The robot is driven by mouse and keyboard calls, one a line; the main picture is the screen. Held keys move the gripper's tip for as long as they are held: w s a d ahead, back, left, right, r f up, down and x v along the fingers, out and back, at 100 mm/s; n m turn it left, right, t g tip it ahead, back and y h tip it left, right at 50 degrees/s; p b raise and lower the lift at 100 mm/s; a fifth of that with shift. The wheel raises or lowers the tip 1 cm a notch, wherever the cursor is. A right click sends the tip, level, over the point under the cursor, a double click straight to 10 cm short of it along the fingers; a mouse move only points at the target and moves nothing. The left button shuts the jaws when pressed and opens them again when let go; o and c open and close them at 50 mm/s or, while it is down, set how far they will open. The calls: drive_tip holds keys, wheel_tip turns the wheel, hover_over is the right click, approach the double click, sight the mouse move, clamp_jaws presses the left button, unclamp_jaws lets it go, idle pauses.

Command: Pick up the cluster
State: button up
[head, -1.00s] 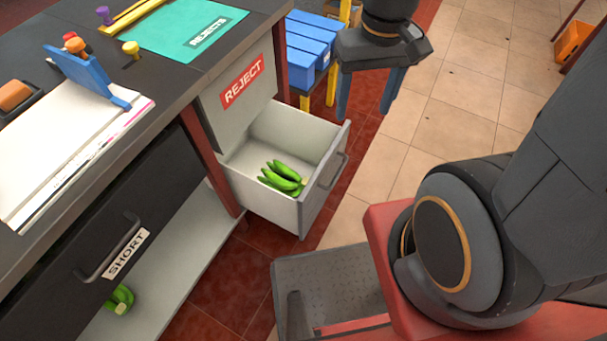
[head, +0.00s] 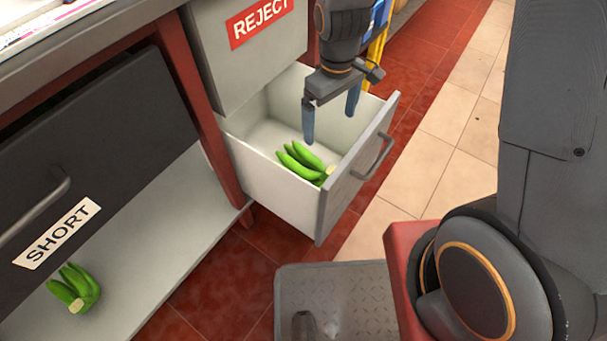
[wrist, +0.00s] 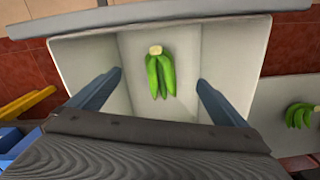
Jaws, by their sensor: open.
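A cluster of green bananas (head: 304,162) lies in the open drawer (head: 271,197) below the REJECT label. In the wrist view the cluster (wrist: 159,76) lies on the drawer floor, its pale cut crown toward the drawer front. My gripper (head: 332,122) is open and empty, pointing down over the drawer. In the wrist view its two blue fingers stand wide apart on either side of the cluster, above it and not touching it. A second green cluster (head: 75,289) lies on the low shelf at the left; it also shows at the right edge of the wrist view (wrist: 302,115).
The drawer's walls and its front panel with a handle (head: 375,157) surround the cluster closely. A closed dark drawer labelled SHORT (head: 57,233) is at the left, above the pale shelf (head: 165,255).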

sight(304, 164)
drive_tip(key=shift+w+a+f+n+b, duration=0.8)
drive_tip(key=shift+f+b, duration=1.55)
drive_tip(key=shift+f, duration=2.05)
drive_tip(key=shift+w+a+f+n+b, duration=0.4)
drive_tip(key=shift+w+a+f+b, duration=0.7)
drive_tip(key=shift+f+b, duration=2.3)
drive_tip(key=shift+w+a+f+n+b, duration=0.7)
drive_tip(key=shift+a+f+b, duration=0.55)
drive_tip(key=shift+f, duration=4.15)
drive_tip(key=shift+d, duration=0.1)
drive_tip(key=shift+w+r, duration=0.1)
drive_tip(key=c, duration=2)
drive_tip(key=shift+r, duration=0.55)
drive_tip(key=shift+c, duration=0.6)
wheel_tip(304, 164, up, 9)
drive_tip(key=p, duration=0.4)
drive_tip(key=shift+p, duration=0.3)
